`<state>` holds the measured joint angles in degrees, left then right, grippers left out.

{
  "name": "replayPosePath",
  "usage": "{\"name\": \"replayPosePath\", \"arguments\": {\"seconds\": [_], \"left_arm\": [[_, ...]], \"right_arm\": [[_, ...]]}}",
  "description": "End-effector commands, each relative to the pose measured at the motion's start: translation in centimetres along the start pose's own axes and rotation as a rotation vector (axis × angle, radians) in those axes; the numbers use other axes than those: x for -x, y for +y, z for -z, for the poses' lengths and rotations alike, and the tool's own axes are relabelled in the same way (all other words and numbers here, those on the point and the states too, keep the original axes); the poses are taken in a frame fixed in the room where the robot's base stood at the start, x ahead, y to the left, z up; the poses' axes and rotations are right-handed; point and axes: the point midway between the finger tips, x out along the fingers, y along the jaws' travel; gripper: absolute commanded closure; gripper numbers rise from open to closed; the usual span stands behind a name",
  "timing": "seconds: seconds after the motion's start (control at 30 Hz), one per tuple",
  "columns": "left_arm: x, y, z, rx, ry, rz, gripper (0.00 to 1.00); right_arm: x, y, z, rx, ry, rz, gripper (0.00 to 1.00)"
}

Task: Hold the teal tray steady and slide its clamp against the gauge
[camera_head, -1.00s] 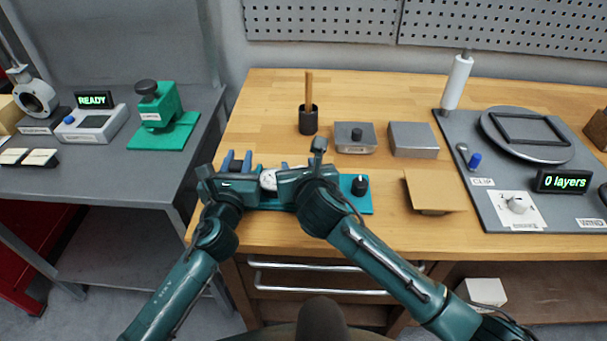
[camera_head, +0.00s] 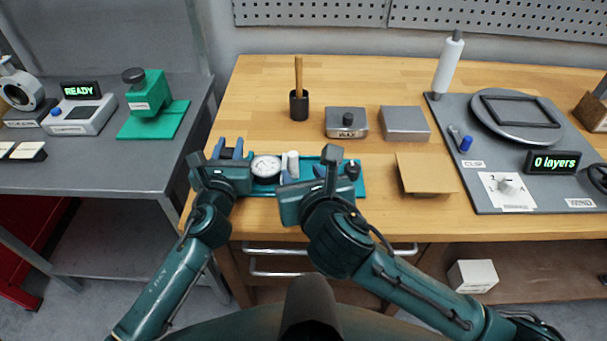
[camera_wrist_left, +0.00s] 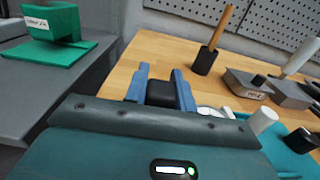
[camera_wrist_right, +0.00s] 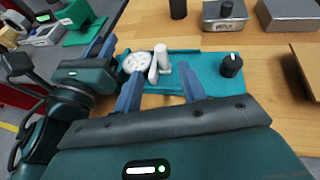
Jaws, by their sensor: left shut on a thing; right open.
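The teal tray (camera_head: 362,186) lies on the wooden bench; its bare right part shows in the right wrist view (camera_wrist_right: 207,75). The round white gauge (camera_head: 265,168) sits toward its left. The pale clamp (camera_wrist_right: 160,60) with an upright post stands just right of the gauge; I cannot tell whether they touch. A black knob (camera_wrist_right: 230,65) is at the tray's right end. My left gripper (camera_wrist_left: 162,75) is shut on a black block (camera_wrist_left: 160,94) at the tray's left end. My right gripper (camera_wrist_right: 160,88) is open and empty, its fingers on the near side of the clamp.
Behind the tray stand a black cup with a wooden stick (camera_head: 299,104), a grey box with a knob (camera_head: 346,124) and a plain grey box (camera_head: 405,123). A tan board (camera_head: 426,174) lies to the right. A grey mat (camera_head: 480,185) with devices lies beyond it.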

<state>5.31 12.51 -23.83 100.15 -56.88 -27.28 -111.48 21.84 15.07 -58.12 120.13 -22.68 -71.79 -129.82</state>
Motion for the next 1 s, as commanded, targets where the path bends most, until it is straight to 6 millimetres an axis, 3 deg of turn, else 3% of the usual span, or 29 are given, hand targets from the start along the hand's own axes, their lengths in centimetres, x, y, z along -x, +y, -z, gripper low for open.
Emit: {"name": "replayPosePath", "arguments": {"seconds": [0.13, 0.17, 0.47, 0.77, 1.0], "left_arm": [[0.1, 0.0, 0.5, 0.000, 0.010, 0.000, 1.00], [0.1, 0.0, 0.5, 0.000, 0.010, 0.000, 0.73], [0.0, 0.0, 0.2, 0.000, 0.004, 0.000, 0.49], [0.5, 0.0, 0.1, -0.001, 0.002, 0.000, 0.49], [4.5, 0.0, 0.2, -0.002, 0.004, 0.002, 0.49]], "right_arm": [[0.0, 0.0, 0.1, 0.000, 0.000, 0.000, 0.59], [-0.1, 0.0, 0.1, 0.000, 0.000, 0.000, 0.59], [-0.1, 0.0, 0.0, 0.000, 0.000, 0.000, 0.59], [-0.1, 0.0, 0.0, 0.000, 0.000, 0.000, 0.59], [-0.1, 0.0, 0.0, 0.000, 0.000, 0.000, 0.59]]}}
